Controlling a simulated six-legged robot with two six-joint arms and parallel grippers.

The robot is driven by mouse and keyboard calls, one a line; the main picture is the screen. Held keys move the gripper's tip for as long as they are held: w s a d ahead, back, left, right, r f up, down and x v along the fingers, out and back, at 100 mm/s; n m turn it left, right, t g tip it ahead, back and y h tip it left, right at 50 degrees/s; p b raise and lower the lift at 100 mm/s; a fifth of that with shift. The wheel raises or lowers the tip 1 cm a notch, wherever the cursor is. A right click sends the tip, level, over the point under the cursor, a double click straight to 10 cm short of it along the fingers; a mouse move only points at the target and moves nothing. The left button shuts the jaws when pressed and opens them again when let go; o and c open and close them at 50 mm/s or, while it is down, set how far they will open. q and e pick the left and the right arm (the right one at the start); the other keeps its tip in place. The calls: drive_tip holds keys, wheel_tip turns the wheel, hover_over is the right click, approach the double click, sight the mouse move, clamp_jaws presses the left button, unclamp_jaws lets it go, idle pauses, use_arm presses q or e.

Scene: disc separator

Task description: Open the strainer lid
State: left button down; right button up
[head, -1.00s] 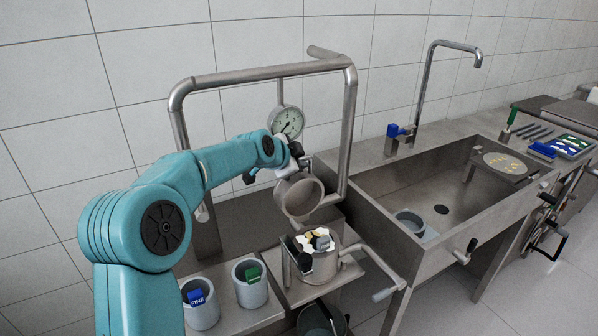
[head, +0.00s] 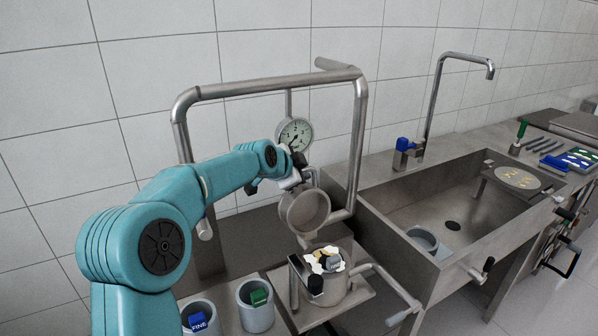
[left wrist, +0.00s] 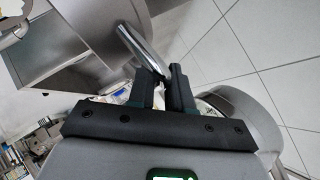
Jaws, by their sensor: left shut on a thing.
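The strainer lid (head: 305,212) is a round, shallow grey metal disc. It stands raised and tilted above the strainer pot (head: 335,289), so the pot's mouth is open. White and grey pieces show inside the pot. My left gripper (head: 297,177) is at the lid's upper edge, by the pressure gauge. In the left wrist view my left gripper (left wrist: 165,78) is shut on a shiny metal bar, the lid handle (left wrist: 138,45). The exact grip point is hidden in the head view. My right gripper is not in view.
A steel pipe frame (head: 270,86) arches over the strainer, with a gauge (head: 295,134) behind. Two grey cups (head: 255,315) holding a blue and a green block stand left of the pot.

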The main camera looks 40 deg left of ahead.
use_arm(q)
drive_tip(key=c, duration=1.3)
unclamp_jaws()
drive_tip(key=shift+d+f, duration=0.1)
drive_tip(key=shift+d, duration=0.1)
drive_tip(key=shift+s, duration=0.1)
drive_tip(key=shift+s+r, duration=0.3)
drive_tip(key=b+v, duration=0.2)
drive_tip(key=v, duration=1.3)
drive_tip(key=shift+r+b, duration=0.25)
drive_tip(key=shift+b, duration=0.05)
drive_tip(key=shift+s, duration=0.1)
drive_tip(key=shift+s, duration=0.15)
